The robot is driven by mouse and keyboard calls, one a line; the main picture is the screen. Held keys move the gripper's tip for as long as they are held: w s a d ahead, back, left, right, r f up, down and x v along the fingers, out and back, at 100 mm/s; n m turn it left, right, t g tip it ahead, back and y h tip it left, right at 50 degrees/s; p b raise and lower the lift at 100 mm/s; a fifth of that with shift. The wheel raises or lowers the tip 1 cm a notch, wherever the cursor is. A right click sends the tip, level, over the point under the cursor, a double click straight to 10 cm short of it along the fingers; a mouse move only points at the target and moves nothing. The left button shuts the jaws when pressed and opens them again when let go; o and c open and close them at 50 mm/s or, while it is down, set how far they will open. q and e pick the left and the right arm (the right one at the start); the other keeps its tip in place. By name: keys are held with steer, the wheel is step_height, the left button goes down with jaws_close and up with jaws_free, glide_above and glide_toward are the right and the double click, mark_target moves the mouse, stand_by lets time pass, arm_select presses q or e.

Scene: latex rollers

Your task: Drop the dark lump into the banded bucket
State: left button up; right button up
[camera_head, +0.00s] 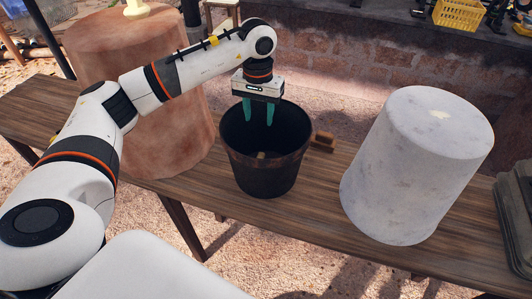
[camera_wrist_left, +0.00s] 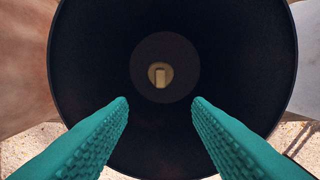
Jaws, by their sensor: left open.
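The banded bucket (camera_head: 262,178) is dark, with a brownish band around its upper part, and stands upright on the wooden table. My left gripper (camera_head: 259,120) points down over its mouth, with the teal fingertips at or just inside the rim. The fingers are apart with nothing between them. In the left wrist view the gripper (camera_wrist_left: 159,100) spans the dark inside of the bucket (camera_wrist_left: 95,70). A small tan piece (camera_wrist_left: 160,76) shows at the bucket's bottom. I cannot make out a separate dark lump. My right gripper is not in view.
The bucket stands on a plank table (camera_head: 310,195). A large reddish cylinder (camera_head: 150,120) is to its left and a pale grey cylinder (camera_head: 410,175) to its right. A small brown wooden piece (camera_head: 323,141) lies behind the bucket. A yellow crate (camera_head: 459,14) is far back.

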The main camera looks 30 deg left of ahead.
arm_select(q)
step_height(320, 180, up, 11)
steer(key=b, duration=0.1)
steer(key=shift+r, duration=0.2)
stand_by(0.4)
